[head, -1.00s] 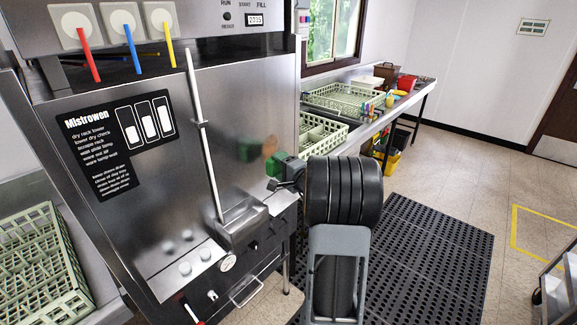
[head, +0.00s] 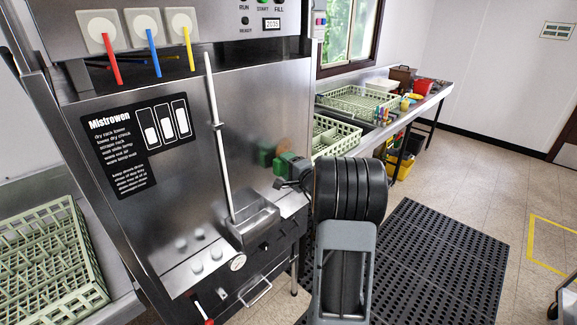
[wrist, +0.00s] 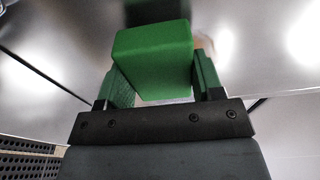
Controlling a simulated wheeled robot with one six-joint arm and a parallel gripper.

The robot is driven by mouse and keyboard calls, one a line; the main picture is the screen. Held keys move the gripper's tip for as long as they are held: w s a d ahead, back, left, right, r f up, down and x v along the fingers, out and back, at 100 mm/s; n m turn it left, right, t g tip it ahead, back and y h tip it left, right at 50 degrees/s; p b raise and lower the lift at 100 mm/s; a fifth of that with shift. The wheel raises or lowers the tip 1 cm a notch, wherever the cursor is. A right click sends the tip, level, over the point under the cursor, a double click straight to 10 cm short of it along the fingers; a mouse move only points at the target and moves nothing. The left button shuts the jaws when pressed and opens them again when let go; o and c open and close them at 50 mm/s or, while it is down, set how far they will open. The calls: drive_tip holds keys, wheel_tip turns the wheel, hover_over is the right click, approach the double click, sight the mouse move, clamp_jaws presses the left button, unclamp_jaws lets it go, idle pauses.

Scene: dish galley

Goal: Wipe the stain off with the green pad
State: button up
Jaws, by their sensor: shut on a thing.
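My gripper (wrist: 151,82) is shut on the green pad (wrist: 152,55), its green fingers on either side of it. In the head view my gripper (head: 286,162) is in front of the dish machine's steel front (head: 255,110), toward its right edge. A dark green reflection shows in the steel just left of it. A faint orange-brown stain (head: 284,145) shows just above the gripper. A brownish patch of it (wrist: 206,44) shows at the pad's upper right in the wrist view, partly hidden by the pad. I cannot tell whether the pad touches the steel.
A white upright lever (head: 220,140) stands on the machine left of my gripper. A bench (head: 412,112) with green racks (head: 335,138) and a red container (head: 424,88) runs behind. A black mat (head: 440,250) covers the floor at right. A rack (head: 45,250) sits far left.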

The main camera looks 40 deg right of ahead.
sight(294, 151)
drive_tip(key=shift+w+a+b, duration=0.15)
drive_tip(key=shift+w+b, duration=0.5)
drive_tip(key=shift+w, duration=0.25)
drive_tip(key=shift+w+d+f+b, duration=0.15)
drive_tip(key=shift+d+b, duration=0.4)
drive_tip(key=shift+d, duration=0.6)
drive_tip(key=shift+w+d, duration=0.15)
drive_tip(key=shift+d, duration=0.7)
drive_tip(key=shift+w+d+r+b, duration=0.15)
drive_tip(key=shift+d+b, duration=0.1)
drive_tip(key=shift+d, duration=0.4)
drive_tip(key=shift+w+d+b, duration=0.15)
drive_tip(key=shift+d+b, duration=0.15)
drive_tip(key=shift+d, duration=0.3)
drive_tip(key=shift+w+d+r+b, duration=0.15)
drive_tip(key=shift+d+b, duration=0.1)
drive_tip(key=shift+d, duration=0.4)
